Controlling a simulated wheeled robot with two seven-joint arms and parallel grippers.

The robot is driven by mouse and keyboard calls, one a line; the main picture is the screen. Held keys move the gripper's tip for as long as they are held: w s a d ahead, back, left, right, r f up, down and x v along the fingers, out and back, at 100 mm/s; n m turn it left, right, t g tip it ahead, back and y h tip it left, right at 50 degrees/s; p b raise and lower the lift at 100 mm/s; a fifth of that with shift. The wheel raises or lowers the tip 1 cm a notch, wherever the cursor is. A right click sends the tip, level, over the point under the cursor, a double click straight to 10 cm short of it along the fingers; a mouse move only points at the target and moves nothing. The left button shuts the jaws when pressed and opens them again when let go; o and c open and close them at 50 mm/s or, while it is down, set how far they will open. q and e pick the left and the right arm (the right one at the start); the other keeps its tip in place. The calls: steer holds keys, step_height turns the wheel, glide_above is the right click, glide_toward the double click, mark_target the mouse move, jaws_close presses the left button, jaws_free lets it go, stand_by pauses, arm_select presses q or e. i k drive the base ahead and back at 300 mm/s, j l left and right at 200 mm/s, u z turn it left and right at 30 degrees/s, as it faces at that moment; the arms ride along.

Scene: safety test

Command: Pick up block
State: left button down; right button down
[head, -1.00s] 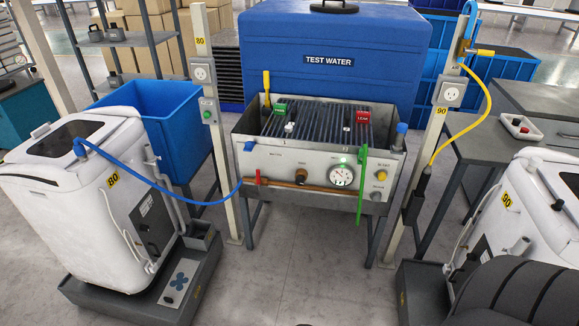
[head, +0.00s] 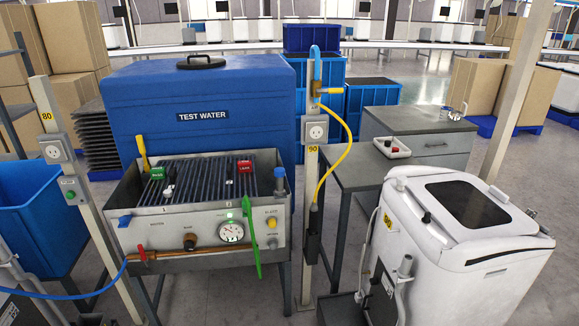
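A green block (head: 157,173) with a label rests at the left of the slatted rack on top of the metal test bench (head: 190,228). A red block (head: 245,166) with a label rests at the right back of the same rack. A small pale and dark item (head: 169,190) stands on the slats near the green block; it is too small to make out. Which block the task means cannot be told. Neither of my grippers is in view.
A blue TEST WATER tank (head: 200,120) stands behind the bench. Posts (head: 308,225) with outlets flank it, with a blue hose (head: 62,294) at left and a yellow cable (head: 347,145) at right. A white machine (head: 470,240) stands at right, a blue bin (head: 38,215) at left.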

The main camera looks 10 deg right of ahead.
mark_target(244, 165)
steer(key=i+j+z, duration=0.65)
steer(key=j, duration=0.25)
steer(key=j+z, duration=0.2)
steer(key=j, duration=0.15)
